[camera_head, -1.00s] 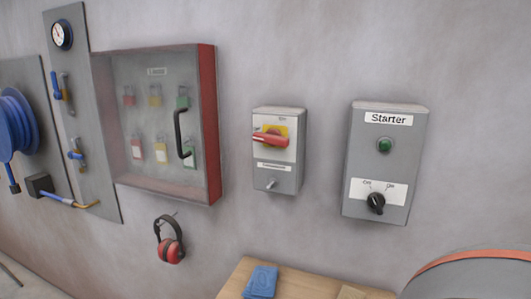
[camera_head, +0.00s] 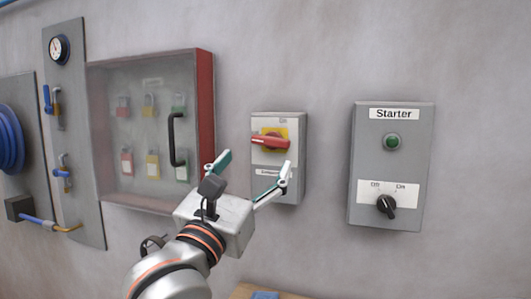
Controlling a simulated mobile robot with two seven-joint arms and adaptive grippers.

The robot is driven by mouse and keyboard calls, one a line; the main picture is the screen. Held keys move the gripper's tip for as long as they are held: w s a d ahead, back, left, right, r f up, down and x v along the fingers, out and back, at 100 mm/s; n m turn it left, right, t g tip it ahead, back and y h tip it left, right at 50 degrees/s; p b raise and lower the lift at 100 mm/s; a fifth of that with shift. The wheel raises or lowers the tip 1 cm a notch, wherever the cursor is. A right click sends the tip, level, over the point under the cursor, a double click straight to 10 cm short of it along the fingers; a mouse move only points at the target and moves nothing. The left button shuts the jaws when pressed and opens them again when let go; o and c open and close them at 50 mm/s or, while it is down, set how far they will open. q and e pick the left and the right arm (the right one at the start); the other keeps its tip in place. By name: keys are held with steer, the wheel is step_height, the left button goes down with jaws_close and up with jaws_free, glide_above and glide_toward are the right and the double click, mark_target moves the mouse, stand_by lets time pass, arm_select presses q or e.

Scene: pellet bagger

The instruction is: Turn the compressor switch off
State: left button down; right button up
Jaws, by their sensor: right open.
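The compressor switch is a grey wall box (camera_head: 295,130) with a red rotary handle (camera_head: 268,142) on a yellow plate. The handle lies roughly level. A small label above the plate seems to read "On"; the label below it is partly covered. My right gripper (camera_head: 254,166) is open and empty, just below and left of the switch box in the picture. Its fingers are spread, one left of the box and one overlapping the box's lower part. I cannot tell its distance from the wall, but it shows no hold on the handle. My left gripper is not in view.
A starter box (camera_head: 366,160) with a green button and black knob hangs to the right. A lockout cabinet (camera_head: 206,110) with padlocks and a black handle hangs to the left. The wall between the switch and starter boxes is bare.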

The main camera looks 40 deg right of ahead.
mark_target(269, 144)
arm_select(q)
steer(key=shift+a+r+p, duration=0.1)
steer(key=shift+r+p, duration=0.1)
steer(key=shift+p, duration=0.35)
arm_select(e)
steer(key=x, duration=0.7)
steer(key=shift+d+r, duration=0.1)
steer(key=shift+d, duration=0.15)
steer(key=c, duration=1.1)
steer(key=shift+r+n+t+p, duration=0.2)
steer(key=shift+n+t+p, duration=0.2)
steer(key=shift+n+p, duration=0.6)
steer(key=shift+f, duration=0.1)
steer(key=shift+f+y, duration=0.1)
steer(key=shift+y, duration=0.2)
steer(key=o, duration=0.8)
steer(key=shift+c, duration=0.2)
steer(key=o, duration=0.3)
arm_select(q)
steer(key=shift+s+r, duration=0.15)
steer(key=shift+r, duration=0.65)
arm_select(e)
steer(key=shift+o, duration=0.2)
